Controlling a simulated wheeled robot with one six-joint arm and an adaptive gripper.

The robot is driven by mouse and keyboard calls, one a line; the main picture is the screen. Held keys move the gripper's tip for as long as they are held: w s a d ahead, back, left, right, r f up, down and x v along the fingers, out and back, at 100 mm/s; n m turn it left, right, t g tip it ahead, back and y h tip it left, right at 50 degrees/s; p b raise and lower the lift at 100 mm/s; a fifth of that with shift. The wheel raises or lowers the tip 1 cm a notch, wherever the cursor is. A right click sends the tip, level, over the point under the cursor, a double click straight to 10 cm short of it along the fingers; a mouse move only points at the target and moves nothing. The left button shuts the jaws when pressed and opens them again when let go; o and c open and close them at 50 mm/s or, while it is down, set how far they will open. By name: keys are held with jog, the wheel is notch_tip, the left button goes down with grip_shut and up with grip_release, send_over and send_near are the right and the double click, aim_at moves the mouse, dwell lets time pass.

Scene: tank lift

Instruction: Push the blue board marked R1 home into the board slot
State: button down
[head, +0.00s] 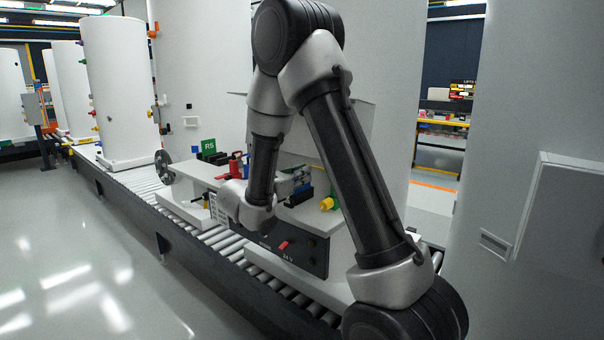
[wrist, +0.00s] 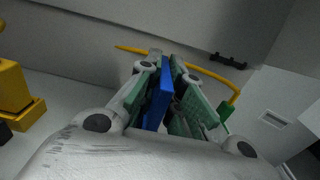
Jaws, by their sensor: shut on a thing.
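The blue board (wrist: 159,100) stands on edge between the two green-padded fingers of my gripper (wrist: 168,72) in the wrist view. My gripper is shut on it. Its R1 mark is not readable, and its far end is hidden between the fingers. In the head view my gripper (head: 298,181) is low over the bench, partly hidden behind my own arm, with only a small bit of blue showing. I cannot make out the board slot in either view, so I cannot tell whether the board touches it.
A yellow fitting (head: 327,203) stands right of my gripper. A dark panel (head: 300,252) with a red plug is in front. A yellow hose (wrist: 205,77) curves behind the fingers. White tanks stand around.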

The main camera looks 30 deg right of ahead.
jog(key=shift+f, duration=0.45)
jog(key=c, duration=1.5)
grip_release()
jog(key=v, duration=1.2)
